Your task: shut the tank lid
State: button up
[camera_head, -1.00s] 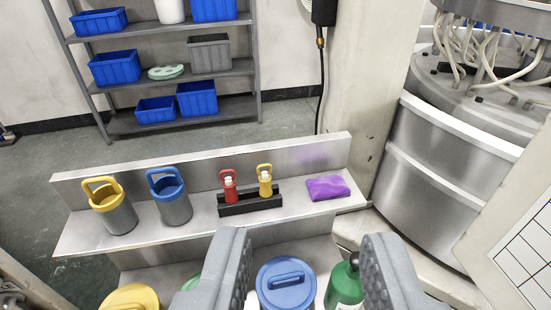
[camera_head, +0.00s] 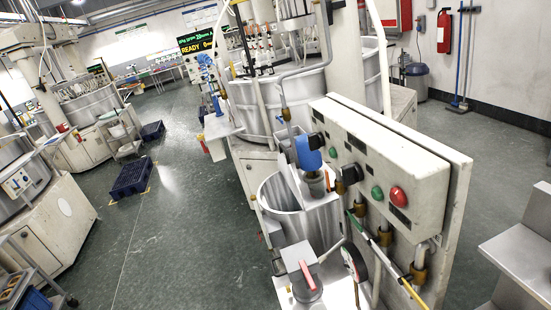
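A round metal tank (camera_head: 318,222) stands below the middle of the view, beside a pale control box, and its top looks open. A narrow pale panel (camera_head: 288,178) slants up at its rim; I cannot tell whether it is the lid. Below the tank, a grey square plate (camera_head: 291,256) with a red handle (camera_head: 308,275) sits above a dark round part. I cannot tell whether this plate is a lid. My gripper is not in view.
The control box (camera_head: 385,165) with green and red buttons, pipes and a yellow-tipped hose crowds the tank's right side. A blue-topped part (camera_head: 308,153) stands at the tank. Open green floor (camera_head: 180,220) lies left, with dark blue crates (camera_head: 131,178). A steel shelf (camera_head: 525,255) is at lower right.

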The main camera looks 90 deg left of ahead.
aim_at(285, 167)
jog(key=u, duration=2.35)
jog(key=k, duration=0.6)
jog(key=u, duration=0.55)
jog(key=i, duration=0.95)
jog(key=u, duration=0.55)
jog(key=i, duration=1.25)
jog(key=z, duration=0.85)
jog(key=i, duration=0.5)
jog(key=z, duration=0.45)
